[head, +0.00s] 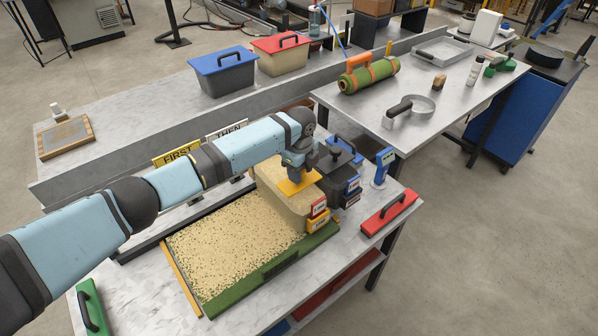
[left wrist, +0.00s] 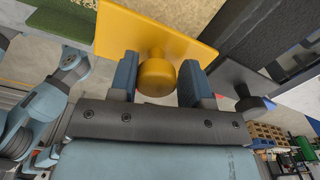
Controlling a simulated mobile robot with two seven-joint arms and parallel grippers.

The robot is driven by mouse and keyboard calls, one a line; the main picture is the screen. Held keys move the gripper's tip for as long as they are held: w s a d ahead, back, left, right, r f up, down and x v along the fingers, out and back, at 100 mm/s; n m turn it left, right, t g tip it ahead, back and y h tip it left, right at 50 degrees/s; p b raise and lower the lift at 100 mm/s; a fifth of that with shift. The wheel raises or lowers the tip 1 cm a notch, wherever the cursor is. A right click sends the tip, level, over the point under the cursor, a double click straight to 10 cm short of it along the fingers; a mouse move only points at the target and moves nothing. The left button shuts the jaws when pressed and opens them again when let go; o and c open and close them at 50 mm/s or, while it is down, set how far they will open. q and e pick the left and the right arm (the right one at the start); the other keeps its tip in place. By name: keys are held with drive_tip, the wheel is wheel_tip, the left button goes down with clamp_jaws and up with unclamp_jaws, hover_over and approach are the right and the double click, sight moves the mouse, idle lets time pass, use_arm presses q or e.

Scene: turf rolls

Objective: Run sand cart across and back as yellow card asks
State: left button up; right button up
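The sand cart (head: 284,201), a beige box with red and orange tags, stands at the far right end of the sand-speckled green turf (head: 230,248). A yellow plate (head: 297,184) with a round knob (left wrist: 157,76) is on its top. The yellow card (head: 178,155) reads FIRST; a white card (head: 226,130) behind the arm reads THEN. Their smaller text is not readable. My right gripper is not in view.
A dark cart (head: 338,172) with blue and red tags stands right of the sand cart. A red-based float (head: 390,212) lies at the right edge, a green one (head: 92,306) at the front left. A yellow strip (head: 181,279) borders the turf's left end.

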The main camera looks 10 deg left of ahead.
use_arm(q)
drive_tip(key=shift+o, duration=1.1)
drive_tip(key=shift+w+d, duration=0.1)
drive_tip(key=shift+f, duration=0.1)
drive_tip(key=shift+r, duration=0.25)
wheel_tip(320, 180, up, 13)
drive_tip(key=b, duration=0.1)
drive_tip(key=shift+r, duration=0.2)
